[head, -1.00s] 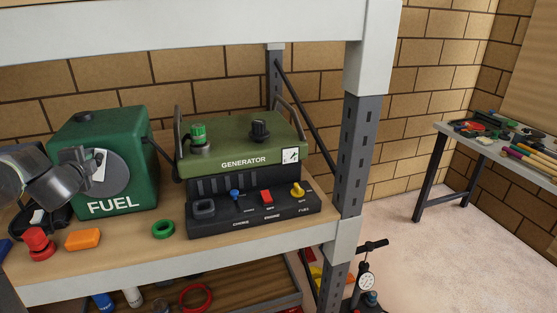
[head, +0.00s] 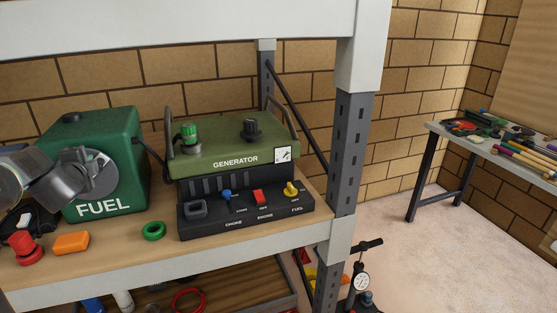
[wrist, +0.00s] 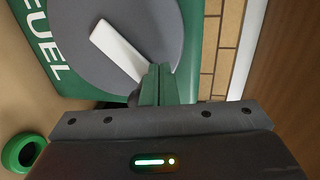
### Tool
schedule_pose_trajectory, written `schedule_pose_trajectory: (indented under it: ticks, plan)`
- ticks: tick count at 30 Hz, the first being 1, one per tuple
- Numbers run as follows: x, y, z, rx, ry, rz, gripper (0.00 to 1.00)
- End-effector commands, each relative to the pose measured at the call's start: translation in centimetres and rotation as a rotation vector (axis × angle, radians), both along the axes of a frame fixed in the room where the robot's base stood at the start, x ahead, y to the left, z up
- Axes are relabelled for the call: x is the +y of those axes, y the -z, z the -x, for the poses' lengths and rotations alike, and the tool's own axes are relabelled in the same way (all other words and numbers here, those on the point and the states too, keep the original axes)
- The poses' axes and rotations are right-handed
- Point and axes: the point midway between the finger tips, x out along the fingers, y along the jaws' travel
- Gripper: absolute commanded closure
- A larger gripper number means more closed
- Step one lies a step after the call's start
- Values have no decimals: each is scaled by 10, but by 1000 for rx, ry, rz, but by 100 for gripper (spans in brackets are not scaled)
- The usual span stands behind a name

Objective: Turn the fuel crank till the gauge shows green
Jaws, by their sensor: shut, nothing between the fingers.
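The green fuel box (head: 120,130) marked FUEL stands at the left of the shelf, with a round grey disc on its front. In the wrist view the disc (wrist: 85,60) carries a white bar (wrist: 115,45), apparently the crank arm, slanting down to the fingers. My gripper (wrist: 160,72) is shut with nothing between its green fingers. Its tips are by the bar's lower end; I cannot tell whether they touch. In the head view my gripper (head: 88,170) covers part of the disc. A small white dial (head: 283,155), perhaps the gauge, is on the generator; its reading is too small to tell.
The generator (head: 235,160) stands right of the box, with knobs and switches. A red knob-like piece (head: 25,248), an orange block (head: 71,243) and a green ring (head: 153,231) lie along the shelf front. A grey shelf post (head: 350,150) rises at the right.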

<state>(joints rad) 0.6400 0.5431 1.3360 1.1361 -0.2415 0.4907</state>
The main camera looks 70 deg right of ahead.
Motion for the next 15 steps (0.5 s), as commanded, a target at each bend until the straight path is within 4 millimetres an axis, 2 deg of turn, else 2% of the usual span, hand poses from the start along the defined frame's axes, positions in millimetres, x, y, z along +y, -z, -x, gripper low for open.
schedule_pose_trajectory:
  ticks: [2, 11, 15]
  plan:
    - [-5, 9, 6, 0, 2, 0, 100]
    - [-8, 7, 9, -1, 1, -1, 100]
    - [-10, 15, 12, 0, 2, 0, 100]
